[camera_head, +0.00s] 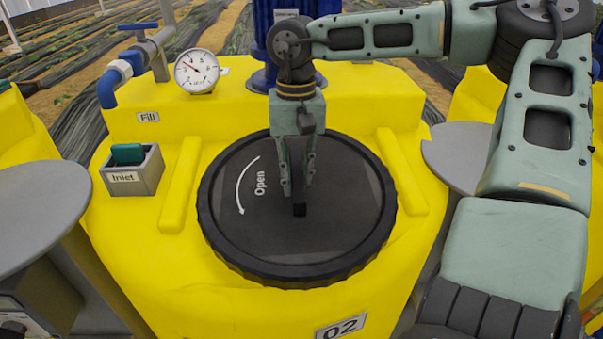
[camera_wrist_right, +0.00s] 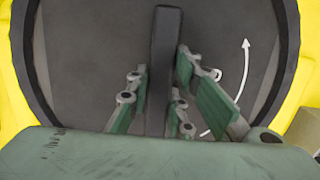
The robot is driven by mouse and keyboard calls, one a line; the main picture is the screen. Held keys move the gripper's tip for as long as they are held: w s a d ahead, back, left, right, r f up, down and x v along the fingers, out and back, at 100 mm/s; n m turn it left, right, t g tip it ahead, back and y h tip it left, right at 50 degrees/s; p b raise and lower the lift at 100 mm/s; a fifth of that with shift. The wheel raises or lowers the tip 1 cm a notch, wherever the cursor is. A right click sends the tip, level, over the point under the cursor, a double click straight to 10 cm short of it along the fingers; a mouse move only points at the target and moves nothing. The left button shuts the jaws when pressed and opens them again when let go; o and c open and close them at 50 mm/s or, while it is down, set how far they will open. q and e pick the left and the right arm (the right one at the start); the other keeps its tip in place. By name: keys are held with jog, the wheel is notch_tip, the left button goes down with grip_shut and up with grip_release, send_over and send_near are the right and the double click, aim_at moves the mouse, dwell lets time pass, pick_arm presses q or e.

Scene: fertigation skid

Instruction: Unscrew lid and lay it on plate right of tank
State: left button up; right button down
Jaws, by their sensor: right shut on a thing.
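The lid (camera_head: 235,225) is a large black ribbed disc lying flat on top of the yellow tank (camera_head: 180,265). It bears a white curved arrow and the word "Open". My right gripper (camera_head: 297,192) points down at the lid's middle, shut on its raised black bar; the bar (camera_wrist_right: 163,60) shows between the green-padded fingers (camera_wrist_right: 158,105) in the right wrist view. Most of the bar is hidden by the fingers in the head view. The grey round plate (camera_head: 455,150) stands right of the tank, partly hidden by my right arm. My left gripper is not in view.
A pressure gauge (camera_head: 197,71), a blue-handled fill pipe (camera_head: 125,68) and an inlet box (camera_head: 131,172) with a green piece stand at the tank's left. A blue cylinder (camera_head: 262,40) rises behind. Another grey round plate (camera_head: 35,205) is at the left, bare.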

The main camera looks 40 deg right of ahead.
jog(key=shift+w+d+r, duration=0.1)
jog(key=shift+w+r, duration=0.05)
jog(key=shift+r, duration=0.35)
jog(key=shift+a+r+p, duration=0.2)
jog(key=shift+r+p, duration=0.3)
jog(key=shift+r, duration=0.45)
jog(key=shift+r, duration=0.1)
notch_tip(320, 180, up, 2)
jog(key=shift+a+p, duration=0.1)
jog(key=shift+p, duration=0.75)
jog(key=shift+s+a+r, duration=0.1)
jog(key=shift+s+r, duration=0.1)
jog(key=shift+r, duration=0.25)
jog(key=shift+s+r, duration=0.15)
jog(key=shift+r, duration=0.3)
